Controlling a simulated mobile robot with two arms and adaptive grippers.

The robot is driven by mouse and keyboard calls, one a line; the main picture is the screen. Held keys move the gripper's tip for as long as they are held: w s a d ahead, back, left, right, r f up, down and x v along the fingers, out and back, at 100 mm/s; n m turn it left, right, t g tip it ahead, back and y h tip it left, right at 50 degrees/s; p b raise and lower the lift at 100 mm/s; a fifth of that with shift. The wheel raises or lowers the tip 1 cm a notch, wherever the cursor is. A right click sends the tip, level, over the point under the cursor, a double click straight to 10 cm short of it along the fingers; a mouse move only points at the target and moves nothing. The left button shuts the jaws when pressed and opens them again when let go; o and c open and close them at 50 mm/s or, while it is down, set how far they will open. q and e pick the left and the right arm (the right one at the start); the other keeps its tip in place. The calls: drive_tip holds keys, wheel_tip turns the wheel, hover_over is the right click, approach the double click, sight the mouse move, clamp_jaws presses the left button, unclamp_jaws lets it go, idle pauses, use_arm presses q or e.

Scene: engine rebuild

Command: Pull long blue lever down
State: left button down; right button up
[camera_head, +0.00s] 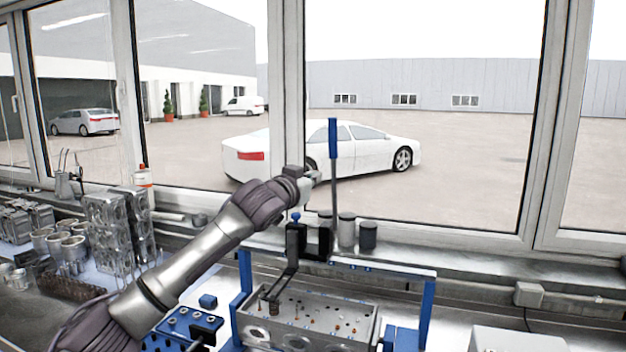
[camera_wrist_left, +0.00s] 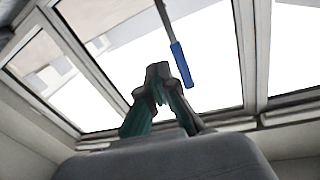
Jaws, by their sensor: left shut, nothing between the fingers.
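The long lever has a blue handle (camera_head: 333,138) on a thin dark rod and stands upright above the blue-framed fixture (camera_head: 428,290). The blue handle also shows in the left wrist view (camera_wrist_left: 181,64), to the right of the fingertips. My left gripper (camera_head: 316,176) is beside the rod, below the blue handle and just left of it; contact cannot be told. In the left wrist view the fingers of my left gripper (camera_wrist_left: 159,72) are closed together with nothing between them. A metal engine block (camera_head: 312,314) sits inside the fixture. My right gripper is not in view.
Metal engine parts and cylinders (camera_head: 105,225) stand on the bench at left. Dark cylindrical cups (camera_head: 368,235) stand behind the fixture. Windows border the back of the bench. A white box (camera_head: 520,340) is at lower right.

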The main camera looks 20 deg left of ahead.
use_arm(q)
drive_tip(key=c, duration=0.9)
unclamp_jaws()
drive_tip(key=s, duration=0.4)
drive_tip(key=s+a, duration=0.1)
drive_tip(key=s, duration=0.3)
drive_tip(key=s+a, duration=0.1)
drive_tip(key=s, duration=0.2)
drive_tip(key=shift+s, duration=0.4)
drive_tip(key=shift+c, duration=0.5)
